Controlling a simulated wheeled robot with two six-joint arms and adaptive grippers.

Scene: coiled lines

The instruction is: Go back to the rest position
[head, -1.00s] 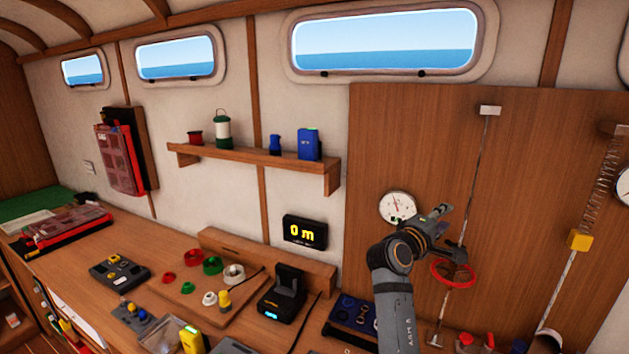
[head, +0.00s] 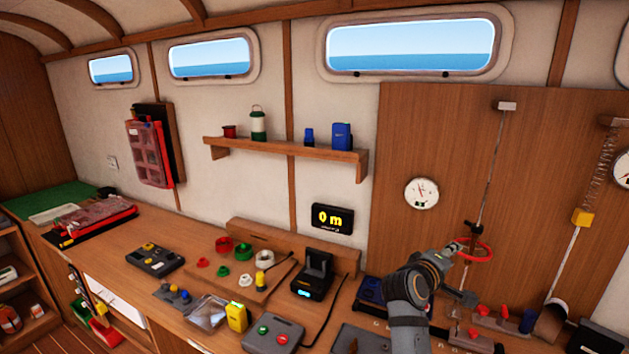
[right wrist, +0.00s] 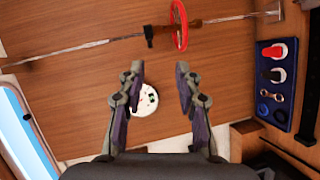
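My right gripper (head: 463,273) shows at the lower right of the head view, in front of the wooden wall panel. In the right wrist view its two fingers (right wrist: 160,76) stand apart with nothing held between them. A red ring (head: 475,250) hangs around a thin line on the panel, just up and right of the gripper. The ring also shows in the right wrist view (right wrist: 181,24), beyond the fingertips, with a brown dark-ended piece across it. Whether a fingertip touches the ring is hard to tell, but they look apart. My left gripper is in neither view.
A round white gauge (head: 421,193) is on the panel (head: 430,120). Below are a blue tray (head: 371,291) and a black device (head: 314,276) on the bench. A shelf (head: 285,156) juts from the wall.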

